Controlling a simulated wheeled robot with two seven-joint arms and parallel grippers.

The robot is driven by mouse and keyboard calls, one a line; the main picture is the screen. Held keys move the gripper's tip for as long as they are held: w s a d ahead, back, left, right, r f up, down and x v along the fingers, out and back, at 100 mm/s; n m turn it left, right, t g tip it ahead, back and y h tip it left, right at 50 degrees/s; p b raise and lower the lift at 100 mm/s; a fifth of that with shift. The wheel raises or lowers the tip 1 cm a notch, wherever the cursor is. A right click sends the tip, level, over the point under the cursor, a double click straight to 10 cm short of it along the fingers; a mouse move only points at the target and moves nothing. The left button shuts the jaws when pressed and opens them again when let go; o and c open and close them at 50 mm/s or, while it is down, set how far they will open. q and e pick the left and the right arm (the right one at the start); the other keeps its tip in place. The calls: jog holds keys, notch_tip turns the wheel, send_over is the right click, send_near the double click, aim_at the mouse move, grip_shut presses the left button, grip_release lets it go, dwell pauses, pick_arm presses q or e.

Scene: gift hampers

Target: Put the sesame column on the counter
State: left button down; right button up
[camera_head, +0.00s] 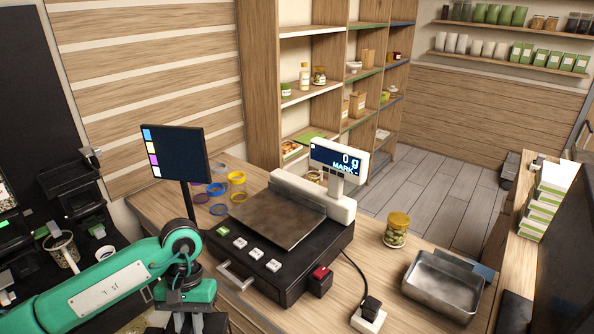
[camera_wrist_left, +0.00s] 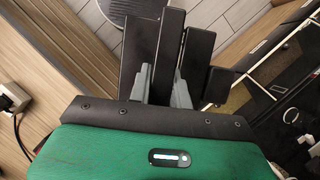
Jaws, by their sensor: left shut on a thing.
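My left gripper (camera_head: 187,322) is at the bottom edge of the head view, in front of the counter (camera_head: 385,270), its fingers mostly cut off by the frame. In the left wrist view my left gripper (camera_wrist_left: 166,85) is shut on a dark, upright, column-like thing (camera_wrist_left: 168,45) between its fingers. I take this for the sesame column; no label shows and its lower end is hidden. My right gripper is in neither view.
A black scale (camera_head: 275,222) reading 0 g fills the counter's middle. A monitor (camera_head: 176,154), coloured rings (camera_head: 236,178), a yellow-lidded jar (camera_head: 396,230) and a steel tray (camera_head: 442,287) stand around it. Some bare wood shows around the jar. Shelves stand behind.

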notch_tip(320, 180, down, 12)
jog(key=b, duration=1.1)
jog(key=shift+b, duration=0.35)
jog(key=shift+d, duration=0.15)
